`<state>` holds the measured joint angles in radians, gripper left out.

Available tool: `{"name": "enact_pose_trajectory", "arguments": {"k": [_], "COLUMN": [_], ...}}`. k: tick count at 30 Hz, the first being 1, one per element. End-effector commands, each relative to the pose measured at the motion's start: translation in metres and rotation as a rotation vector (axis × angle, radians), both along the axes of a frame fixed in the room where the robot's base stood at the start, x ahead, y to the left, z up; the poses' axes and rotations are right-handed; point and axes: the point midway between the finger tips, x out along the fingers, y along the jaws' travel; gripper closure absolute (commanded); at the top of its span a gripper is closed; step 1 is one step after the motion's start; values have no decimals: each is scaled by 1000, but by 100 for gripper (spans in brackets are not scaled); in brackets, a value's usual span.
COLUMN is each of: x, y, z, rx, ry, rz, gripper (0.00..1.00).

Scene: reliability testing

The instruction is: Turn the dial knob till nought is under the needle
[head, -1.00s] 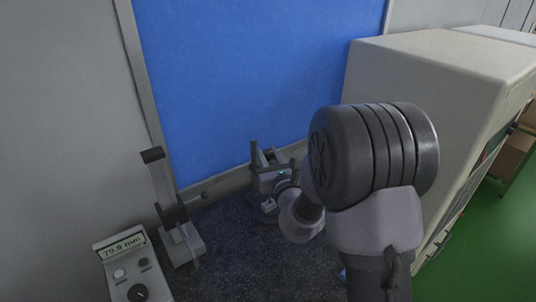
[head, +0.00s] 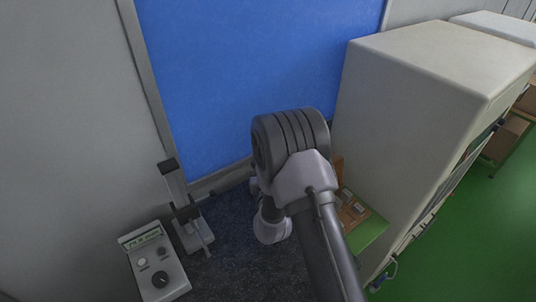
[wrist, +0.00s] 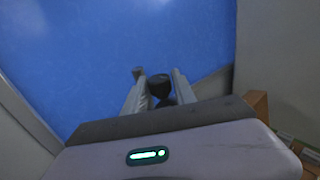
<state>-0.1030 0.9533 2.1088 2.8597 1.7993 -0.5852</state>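My gripper (wrist: 160,92) shows in the wrist view with its two pale fingers apart. A dark rounded knob-like thing (wrist: 160,83) shows between the fingertips; I see no clear grip on it and cannot tell its depth. In the head view my arm hides the gripper and most of the grey stand (head: 254,186) by the blue panel. No dial face, needle or nought mark can be read in either view.
A large beige cabinet (head: 420,95) rises at right. A green-edged board (head: 366,232) with small parts lies between. The blue panel (head: 250,70) closes the back.

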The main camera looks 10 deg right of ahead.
Motion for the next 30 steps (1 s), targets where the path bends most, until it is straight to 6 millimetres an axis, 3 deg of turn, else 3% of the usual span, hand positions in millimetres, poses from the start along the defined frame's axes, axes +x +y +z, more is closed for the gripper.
{"name": "enact_pose_trajectory", "arguments": {"k": [2,11,14,26,30], "x": [0,0,-9,-117,-150], "y": [0,0,2,22,28], "z": [0,1,0,-3,9], "rx": [0,0,1,0,-2], "ry": [-2,-3,-1,0,3], "rz": [0,-1,0,3,5], "gripper": [51,51,51,51,51]}}
